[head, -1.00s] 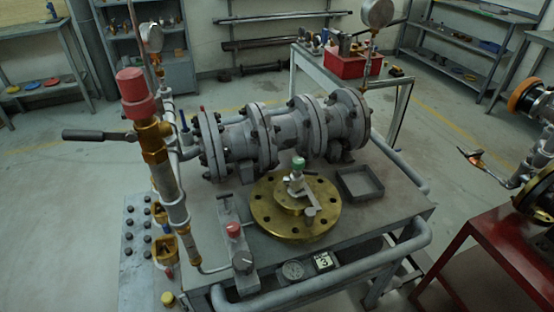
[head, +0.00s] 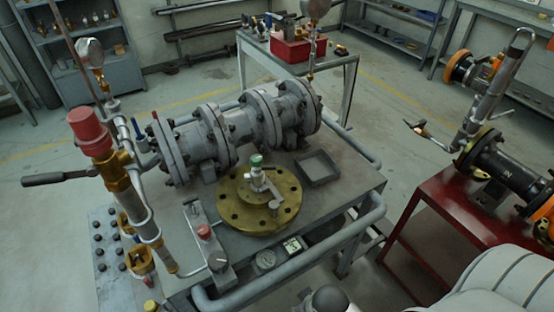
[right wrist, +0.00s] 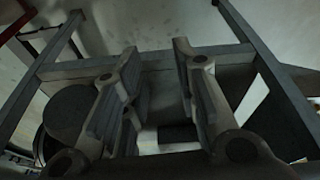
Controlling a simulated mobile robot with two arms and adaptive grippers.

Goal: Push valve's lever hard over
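A grey flanged valve body (head: 240,130) lies across the grey bench. A long dark lever (head: 58,178) sticks out to the left from the pipework beside the red-capped brass riser (head: 92,130). A small green-topped valve with a short pale lever (head: 268,188) stands on a brass flange (head: 240,210). Another dark-tipped lever (head: 416,129) is on the pipe assembly at the right. I cannot tell which lever is meant. My right gripper (right wrist: 155,55) shows in the right wrist view with its fingers apart and nothing between them. My left gripper is not in view.
The grey bench (head: 335,205) has a thick front rail and holds an open square tray (head: 318,167). A red stand (head: 440,225) carries the black pipe at the right. A back table with a red bin (head: 298,48) stands behind. Floor shows between bench and stand.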

